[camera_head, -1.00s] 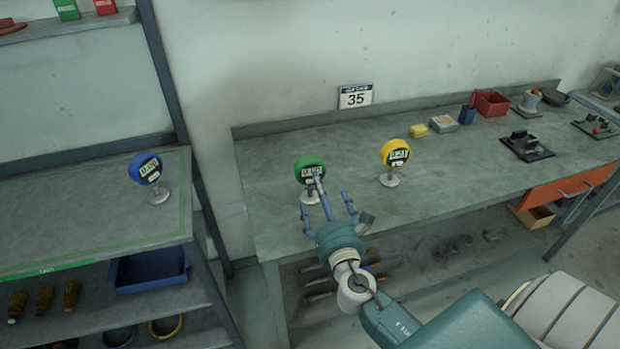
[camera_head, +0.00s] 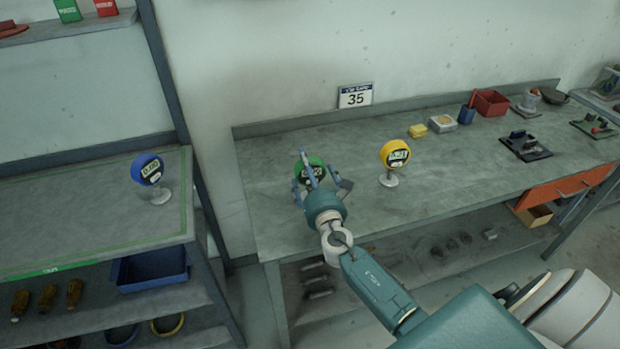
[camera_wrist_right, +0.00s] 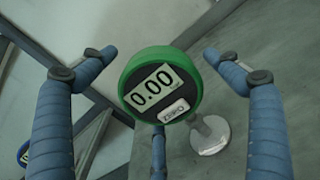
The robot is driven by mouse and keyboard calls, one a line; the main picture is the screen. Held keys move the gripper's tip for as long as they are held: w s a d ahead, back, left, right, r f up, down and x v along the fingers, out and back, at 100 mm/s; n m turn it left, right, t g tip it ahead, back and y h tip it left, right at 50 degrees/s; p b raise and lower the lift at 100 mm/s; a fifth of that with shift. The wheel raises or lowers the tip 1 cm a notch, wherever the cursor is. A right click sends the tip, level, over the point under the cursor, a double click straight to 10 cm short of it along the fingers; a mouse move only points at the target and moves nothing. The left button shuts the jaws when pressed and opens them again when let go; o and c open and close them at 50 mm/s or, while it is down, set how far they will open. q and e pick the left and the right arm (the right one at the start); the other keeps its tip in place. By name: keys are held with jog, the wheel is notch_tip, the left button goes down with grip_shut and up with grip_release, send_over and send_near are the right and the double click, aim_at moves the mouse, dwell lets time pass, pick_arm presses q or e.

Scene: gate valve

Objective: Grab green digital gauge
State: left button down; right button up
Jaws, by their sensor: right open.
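The green digital gauge (camera_head: 313,166) stands on the workbench, partly hidden behind my right gripper (camera_head: 318,178) in the head view. In the right wrist view the gauge (camera_wrist_right: 160,88) faces the camera and reads 0.00, with its round metal base (camera_wrist_right: 208,134) below right. The blue fingers of my right gripper (camera_wrist_right: 158,85) are open, one on the left, one on the right and one below. They surround the gauge head with visible gaps at left and right; I cannot tell whether the lower finger touches it. My left gripper is not in view.
A yellow gauge (camera_head: 394,153) stands to the right on the workbench (camera_head: 450,170). A blue gauge (camera_head: 148,169) stands on the left shelf (camera_head: 70,215). A red bin (camera_head: 491,103) and small items sit farther right. A sign reading 35 (camera_head: 355,96) is behind.

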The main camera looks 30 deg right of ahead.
jog(key=shift+s, duration=0.1)
jog(key=shift+r, duration=0.1)
jog(key=c, duration=1.3)
jog(key=shift+c, duration=1.3)
jog(key=shift+r, duration=0.15)
